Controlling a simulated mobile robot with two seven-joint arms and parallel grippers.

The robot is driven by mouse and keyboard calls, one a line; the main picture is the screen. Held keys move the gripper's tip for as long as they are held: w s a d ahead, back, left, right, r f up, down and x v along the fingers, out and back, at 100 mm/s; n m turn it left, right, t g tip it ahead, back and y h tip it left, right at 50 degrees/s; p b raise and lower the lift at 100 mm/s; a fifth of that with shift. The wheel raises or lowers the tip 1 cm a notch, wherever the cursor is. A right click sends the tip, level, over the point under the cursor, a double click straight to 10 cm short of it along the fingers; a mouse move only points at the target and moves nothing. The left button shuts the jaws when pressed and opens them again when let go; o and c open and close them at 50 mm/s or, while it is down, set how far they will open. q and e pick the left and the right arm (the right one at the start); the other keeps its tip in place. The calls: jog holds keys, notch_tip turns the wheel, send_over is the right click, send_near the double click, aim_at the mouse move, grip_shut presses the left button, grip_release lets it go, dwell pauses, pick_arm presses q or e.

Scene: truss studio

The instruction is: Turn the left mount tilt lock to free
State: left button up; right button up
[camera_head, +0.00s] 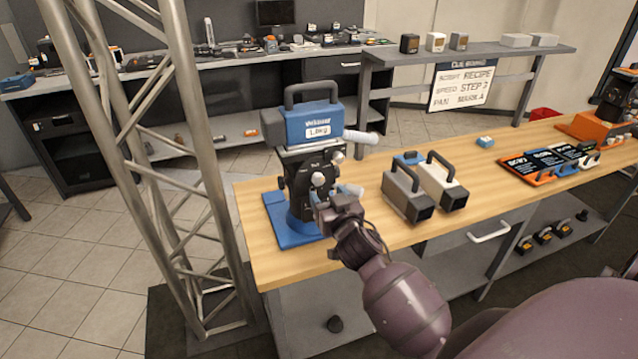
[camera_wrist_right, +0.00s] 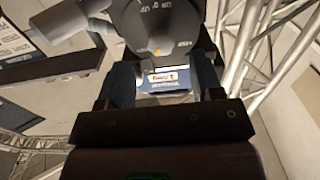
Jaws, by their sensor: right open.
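The left mount (camera_head: 307,185) is a black head on a blue base near the left end of the wooden bench. It carries a blue and grey camera (camera_head: 313,124) with a white label. Small light knobs show on the mount's side; I cannot tell which is the tilt lock. My right gripper (camera_head: 330,207) is in front of the mount's lower side, open, its tips partly hidden against it. In the right wrist view a black round dial (camera_wrist_right: 160,22) with white marks and an orange pointer lies just beyond the open fingers. Its lettering is hard to read.
Two handled boxes, one grey (camera_head: 404,196) and one white (camera_head: 443,185), stand right of the mount. A metal truss (camera_head: 190,150) rises at the left. Dark slates (camera_head: 545,160) and an orange item (camera_head: 600,127) lie further right. Bare bench (camera_head: 390,240) lies in front.

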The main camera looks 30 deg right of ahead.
aim_at(319, 183)
jog(key=x, duration=0.5)
jog(key=shift+w, duration=0.35)
jog(key=c, duration=0.9)
